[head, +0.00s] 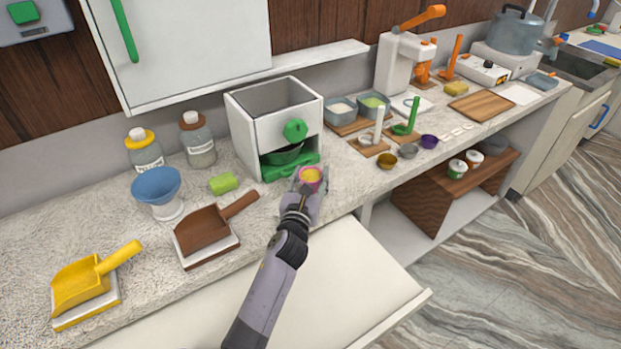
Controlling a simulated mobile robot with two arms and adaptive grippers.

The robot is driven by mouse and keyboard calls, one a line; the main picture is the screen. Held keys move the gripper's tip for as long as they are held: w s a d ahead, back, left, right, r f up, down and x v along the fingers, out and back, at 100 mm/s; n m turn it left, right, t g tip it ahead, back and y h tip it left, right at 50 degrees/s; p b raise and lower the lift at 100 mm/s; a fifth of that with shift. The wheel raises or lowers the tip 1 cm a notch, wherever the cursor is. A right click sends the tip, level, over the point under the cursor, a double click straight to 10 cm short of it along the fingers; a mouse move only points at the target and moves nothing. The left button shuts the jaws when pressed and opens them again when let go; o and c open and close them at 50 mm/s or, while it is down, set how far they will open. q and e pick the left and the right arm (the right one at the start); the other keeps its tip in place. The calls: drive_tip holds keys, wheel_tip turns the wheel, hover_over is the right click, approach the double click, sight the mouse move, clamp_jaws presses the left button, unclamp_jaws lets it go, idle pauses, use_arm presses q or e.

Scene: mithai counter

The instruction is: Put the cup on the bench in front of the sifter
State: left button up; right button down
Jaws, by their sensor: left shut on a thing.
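The cup (310,175) is small and pink with a yellow-orange inside, upright at the bench's front edge. My left gripper (308,185) is shut on it, its fingers partly hiding the cup's sides. I cannot tell whether the cup's base touches the bench (345,185). The box I take for the sifter (250,135) is white with an open top, a green knob and a green tray at its base. It stands just behind and to the left of the cup. My right gripper is not in view.
A brown scoop (205,230), a green block (223,184) and a blue bowl-topped stand (157,187) are to the left. Small gold (387,161) and purple (429,141) bowls stand to the right. A white panel (345,290) juts out below the bench.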

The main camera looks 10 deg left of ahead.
use_arm(q)
drive_tip(key=shift+f, duration=0.1)
drive_tip(key=o, duration=1.2)
drive_tip(key=shift+r, duration=0.2)
drive_tip(key=s, duration=1.2)
drive_tip(key=shift+b, duration=0.3)
